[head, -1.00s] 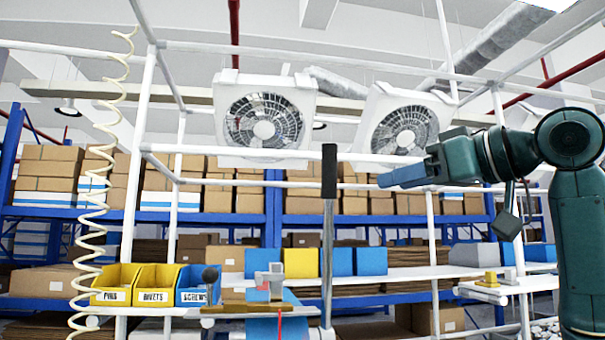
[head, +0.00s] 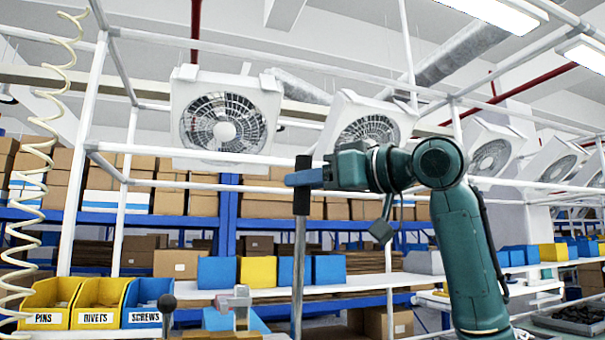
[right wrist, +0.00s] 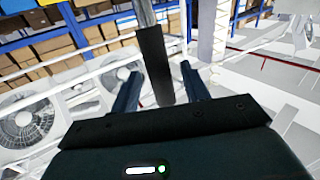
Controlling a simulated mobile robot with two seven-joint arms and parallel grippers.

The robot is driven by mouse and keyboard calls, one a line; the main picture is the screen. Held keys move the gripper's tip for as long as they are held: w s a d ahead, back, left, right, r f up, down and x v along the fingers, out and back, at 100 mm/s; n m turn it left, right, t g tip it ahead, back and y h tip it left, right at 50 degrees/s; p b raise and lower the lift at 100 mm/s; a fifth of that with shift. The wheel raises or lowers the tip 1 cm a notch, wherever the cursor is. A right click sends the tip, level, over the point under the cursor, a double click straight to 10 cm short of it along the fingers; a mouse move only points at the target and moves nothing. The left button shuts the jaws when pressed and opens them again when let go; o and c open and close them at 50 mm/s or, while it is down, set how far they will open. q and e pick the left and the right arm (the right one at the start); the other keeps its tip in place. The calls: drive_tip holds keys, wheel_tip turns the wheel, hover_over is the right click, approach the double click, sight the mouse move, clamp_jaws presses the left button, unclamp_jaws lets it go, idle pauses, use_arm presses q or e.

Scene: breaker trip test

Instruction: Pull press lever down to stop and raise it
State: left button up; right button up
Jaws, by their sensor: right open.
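The press lever (head: 299,250) is a grey rod standing upright in the middle of the head view, with a black grip at its top. My right gripper (head: 303,178) is at the height of this grip, its fingers reaching in from the right. In the right wrist view the black grip (right wrist: 155,65) lies between the two open fingers of the right gripper (right wrist: 160,85), with gaps on both sides. The foot of the lever is out of the frame. My left gripper is not in view.
Yellow and blue bins labelled pins, rivets and screws (head: 97,302) stand at the lower left. A coiled cream hose (head: 45,130) hangs at the left. White frame bars and fans (head: 222,122) are behind, with shelves of cardboard boxes (head: 180,264) farther back.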

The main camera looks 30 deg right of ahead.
drive_tip(key=shift+x, duration=1.05)
clamp_jaws()
